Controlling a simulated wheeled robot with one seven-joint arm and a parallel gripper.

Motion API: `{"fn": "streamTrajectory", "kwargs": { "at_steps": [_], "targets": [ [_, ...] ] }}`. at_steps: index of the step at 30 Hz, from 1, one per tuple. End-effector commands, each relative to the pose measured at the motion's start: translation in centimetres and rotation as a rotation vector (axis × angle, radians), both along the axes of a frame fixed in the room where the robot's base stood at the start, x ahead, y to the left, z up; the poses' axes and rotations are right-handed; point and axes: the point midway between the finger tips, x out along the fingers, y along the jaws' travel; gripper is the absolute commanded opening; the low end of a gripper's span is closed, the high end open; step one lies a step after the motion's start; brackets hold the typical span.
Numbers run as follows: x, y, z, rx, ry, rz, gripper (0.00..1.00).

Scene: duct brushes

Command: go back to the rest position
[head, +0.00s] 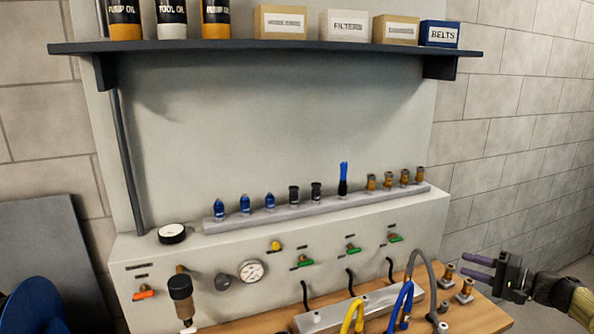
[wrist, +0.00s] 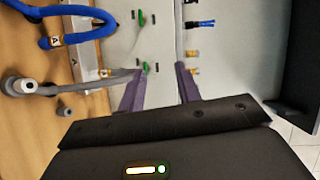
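My gripper (head: 468,269) is at the right side of the head view, over the right end of the wooden bench (head: 482,318). Its two purple fingers point left and stand apart. In the wrist view my gripper (wrist: 160,75) also shows its fingers spread, with nothing held between them. In the head view, brass fittings on the bench (head: 465,291) are just left of and below the fingers. No marker of a rest position shows.
A sloped panel (head: 225,235) carries a rail (head: 330,207) of blue, black and brass fittings, with one tall blue-topped piece. Blue (head: 400,300), yellow (head: 352,318) and grey (head: 431,275) hoses rise at the bench. A shelf (head: 270,47) hangs above. The air before the panel is free.

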Motion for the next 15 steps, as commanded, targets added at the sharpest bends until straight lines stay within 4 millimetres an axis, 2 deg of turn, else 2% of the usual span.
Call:
{"fn": "streamTrajectory", "kwargs": {
  "at_steps": [8,11,14,15],
  "targets": [
    [1.4,6.0,-1.9,-0.091,0.096,0.094,0.34],
    [1.7,9.1,-3.0,-0.140,0.145,0.142,0.34],
    [1.8,13.1,-4.6,-0.214,0.209,0.204,0.34],
    [1.6,15.0,-5.4,-0.255,0.241,0.234,0.34]
  ]
}}
